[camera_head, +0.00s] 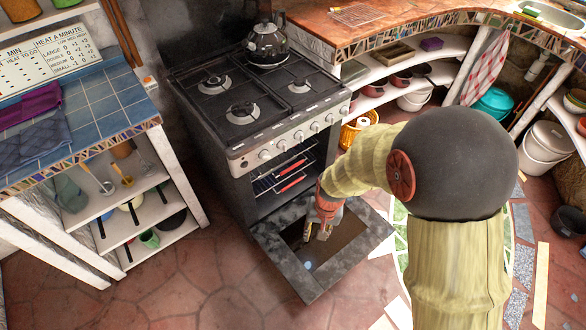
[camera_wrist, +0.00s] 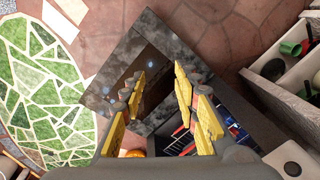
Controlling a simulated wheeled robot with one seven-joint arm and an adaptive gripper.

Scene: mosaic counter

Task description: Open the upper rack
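The oven door (camera_head: 345,263) of the black stove is swung down flat, a dark frame around a window. Inside the oven two wire racks with red front strips show: the upper rack (camera_head: 288,169) and, just below it, the lower rack (camera_head: 291,184). Both appear pushed in. My gripper (camera_head: 317,234) hangs over the open door, in front of the oven cavity. In the wrist view its yellow fingers (camera_wrist: 160,88) are spread with nothing held between them. The door (camera_wrist: 115,70) lies behind them, and red rack parts (camera_wrist: 182,136) show partly hidden near the right finger.
A kettle (camera_head: 268,45) stands on the stove top. A blue-tiled counter (camera_head: 95,105) with shelves is at the left. A curved counter (camera_head: 360,25) with shelves of pots is behind at the right. Tiled floor (camera_head: 200,290) is clear in front of the door.

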